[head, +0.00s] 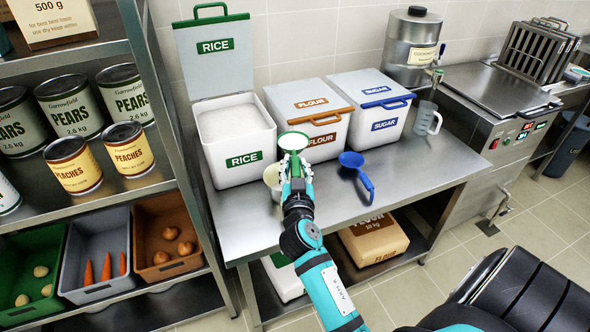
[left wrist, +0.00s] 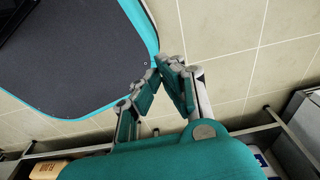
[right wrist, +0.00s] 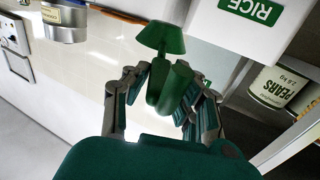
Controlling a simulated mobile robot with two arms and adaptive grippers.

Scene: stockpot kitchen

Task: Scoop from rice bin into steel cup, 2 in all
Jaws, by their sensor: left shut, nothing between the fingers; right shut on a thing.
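The rice bin (head: 238,148) is white with a green RICE label, stands at the left of the steel table, and its lid (head: 215,62) is up. White rice (head: 230,118) fills it near the top. My right gripper (head: 295,175) is shut on the green scoop (head: 293,142), whose bowl shows white inside, like rice. It holds the scoop in front of the bin; the scoop also shows in the right wrist view (right wrist: 162,38). A pale cup (head: 271,177), probably the steel cup, is partly hidden behind the gripper. My left gripper (left wrist: 167,62) is shut and empty above the floor.
Closed flour (head: 300,103) and sugar (head: 365,98) bins stand right of the rice. A blue scoop (head: 357,172) lies on the table, with a clear jug (head: 426,120) behind. A shelf of cans (head: 72,165) borders the left. The table's right front is clear.

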